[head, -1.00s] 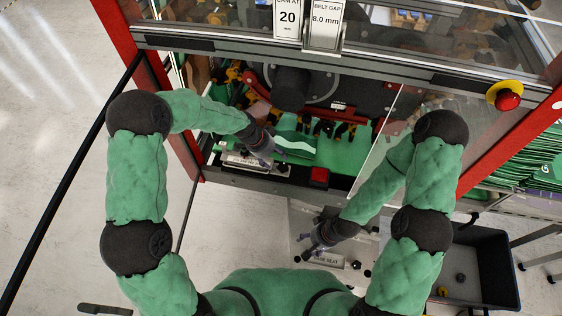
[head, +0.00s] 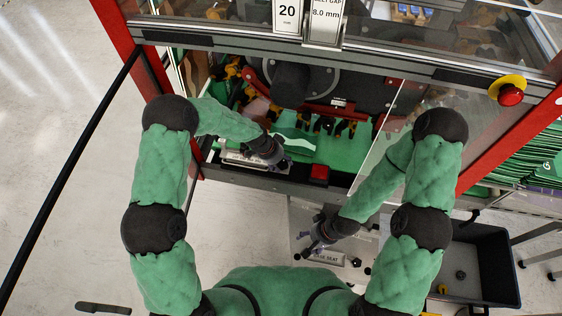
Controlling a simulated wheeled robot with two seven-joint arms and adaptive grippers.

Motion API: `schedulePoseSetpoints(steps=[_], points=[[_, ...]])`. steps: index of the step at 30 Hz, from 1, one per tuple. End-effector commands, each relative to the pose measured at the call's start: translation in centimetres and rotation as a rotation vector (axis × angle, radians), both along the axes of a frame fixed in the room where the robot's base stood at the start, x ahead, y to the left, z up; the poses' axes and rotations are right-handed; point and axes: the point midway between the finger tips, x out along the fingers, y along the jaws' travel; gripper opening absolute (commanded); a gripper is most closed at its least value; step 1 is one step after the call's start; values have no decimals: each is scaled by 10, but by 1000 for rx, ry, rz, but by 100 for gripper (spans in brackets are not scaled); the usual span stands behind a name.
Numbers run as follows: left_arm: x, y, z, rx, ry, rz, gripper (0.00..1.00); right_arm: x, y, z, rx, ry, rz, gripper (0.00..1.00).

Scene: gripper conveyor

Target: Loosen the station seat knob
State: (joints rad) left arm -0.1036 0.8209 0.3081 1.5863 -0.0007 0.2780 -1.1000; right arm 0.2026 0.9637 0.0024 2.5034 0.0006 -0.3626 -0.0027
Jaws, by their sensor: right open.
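A pale station plate (head: 299,212) sits low in the middle of the head view, with a small label (head: 326,258) ending in "SEAT" near its front edge. Small black knobs (head: 356,263) show beside the label; I cannot tell which is the seat knob. My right gripper (head: 309,240) is open over the plate, just up and left of the label, with no object visible in it. My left gripper (head: 279,162) is higher, at the front of the machine over the green belt (head: 340,153), beside a green piece with a white stripe (head: 297,143). Its fingers are too small to read.
A clear panel slants near my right arm. A red emergency button (head: 510,95) is at upper right. A dark bin (head: 487,250) stands at lower right.

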Motion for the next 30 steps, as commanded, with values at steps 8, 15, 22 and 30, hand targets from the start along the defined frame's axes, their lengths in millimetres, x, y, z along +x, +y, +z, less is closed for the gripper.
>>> schedulePoseSetpoints(steps=[8,15,22,30], points=[[0,0,1,-1,-1,0,10,0,0,0,0,0,0,64],[1,0,1,-1,-4,28,10,0,0,-2,0,0,0,64],[2,0,1,-1,-7,113,10,0,0,-8,0,0,0,64],[2,-1,-1,-3,-14,264,10,0,0,-33,0,0,0,64]])
